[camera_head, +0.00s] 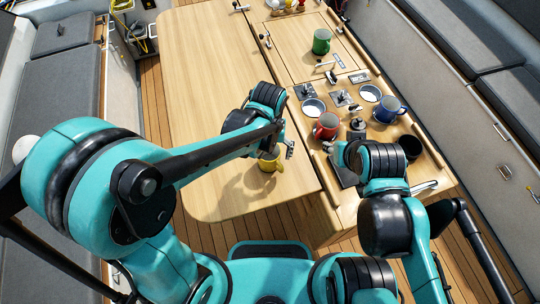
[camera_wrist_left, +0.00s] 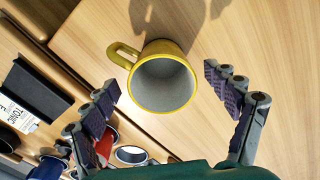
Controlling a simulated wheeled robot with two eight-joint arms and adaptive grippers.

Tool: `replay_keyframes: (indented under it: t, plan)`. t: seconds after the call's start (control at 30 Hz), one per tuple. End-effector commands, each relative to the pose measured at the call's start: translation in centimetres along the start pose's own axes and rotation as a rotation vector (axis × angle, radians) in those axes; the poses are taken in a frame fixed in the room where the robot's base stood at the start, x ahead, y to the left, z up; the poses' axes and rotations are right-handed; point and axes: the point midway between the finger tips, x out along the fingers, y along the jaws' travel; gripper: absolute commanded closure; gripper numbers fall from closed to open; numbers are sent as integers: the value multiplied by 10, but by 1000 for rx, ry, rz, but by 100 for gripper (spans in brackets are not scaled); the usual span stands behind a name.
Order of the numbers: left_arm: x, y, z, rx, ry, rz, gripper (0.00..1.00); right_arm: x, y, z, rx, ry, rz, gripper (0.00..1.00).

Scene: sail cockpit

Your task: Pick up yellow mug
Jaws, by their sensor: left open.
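The yellow mug (camera_head: 268,164) stands on the wooden table near its front right edge, partly hidden by my left gripper. In the left wrist view the mug (camera_wrist_left: 163,82) shows its grey inside, its yellow rim and its handle at the upper left. My left gripper (camera_head: 281,150) is open above the mug. Its two fingers stand apart on either side of the mug in the wrist view, with nothing held. My right arm is over the counter at the right; its gripper's fingers (camera_head: 344,156) are mostly hidden, and their opening cannot be told.
The table's left and far parts (camera_head: 200,60) are clear. Grey benches flank both sides.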

Motion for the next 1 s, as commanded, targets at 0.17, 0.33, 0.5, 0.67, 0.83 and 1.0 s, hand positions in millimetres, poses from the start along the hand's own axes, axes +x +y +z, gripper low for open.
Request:
replay_keyframes:
  t: [0.17, 0.33, 0.5, 0.67, 0.83, 1.0]
  plan:
    - [30, -1, 0, 0, 1, 0, 13, 7, 0, 5, 0, 0, 0, 60]
    - [41, -1, 0, 0, 2, 0, 13, 9, 0, 6, 0, 0, 0, 60]
    - [41, -1, 0, 0, 2, 0, 13, 8, 0, 6, 0, 0, 0, 60]
    - [40, -1, 0, 0, 2, 0, 47, 8, 0, 6, 0, 0, 0, 60]
    - [40, -1, 0, 0, 2, 0, 72, 8, 0, 6, 0, 0, 0, 60]
    - [40, -1, 0, 0, 2, 1, 71, 8, 0, 6, 0, 0, 0, 60]
